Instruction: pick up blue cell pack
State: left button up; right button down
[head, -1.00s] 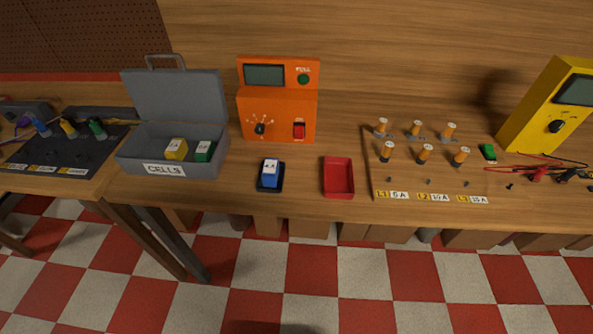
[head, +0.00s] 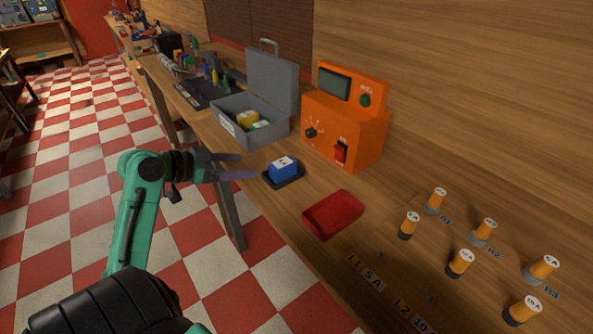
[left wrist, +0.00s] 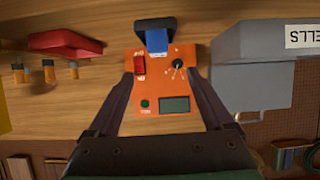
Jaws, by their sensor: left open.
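The blue cell pack (head: 283,167) with a white label on top sits in a small black tray (head: 292,183) near the bench's front edge. It also shows in the left wrist view (left wrist: 156,41), beyond the fingertips and near the top of the picture. My left gripper (head: 240,166) is open and empty. Its fingers point toward the cell pack from the left in the head view, with a small gap between them and the tray. My right gripper is not in view.
An orange tester (head: 345,125) stands behind the cell pack. A grey open case (head: 243,130) with yellow and green packs stands to its left. Orange fuse posts (head: 460,263) stand further right.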

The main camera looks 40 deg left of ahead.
pick_arm(q)
jog(key=p, duration=0.2)
send_near(280, 163)
jog(key=shift+x, duration=1.05)
jog(key=p+x, duration=0.2)
jog(key=x, duration=0.6)
jog(key=shift+w+d+f, duration=0.15)
jog(key=shift+w, duration=0.05)
jog(key=shift+w+f, duration=0.15)
jog(key=shift+f, duration=0.05)
grip_shut()
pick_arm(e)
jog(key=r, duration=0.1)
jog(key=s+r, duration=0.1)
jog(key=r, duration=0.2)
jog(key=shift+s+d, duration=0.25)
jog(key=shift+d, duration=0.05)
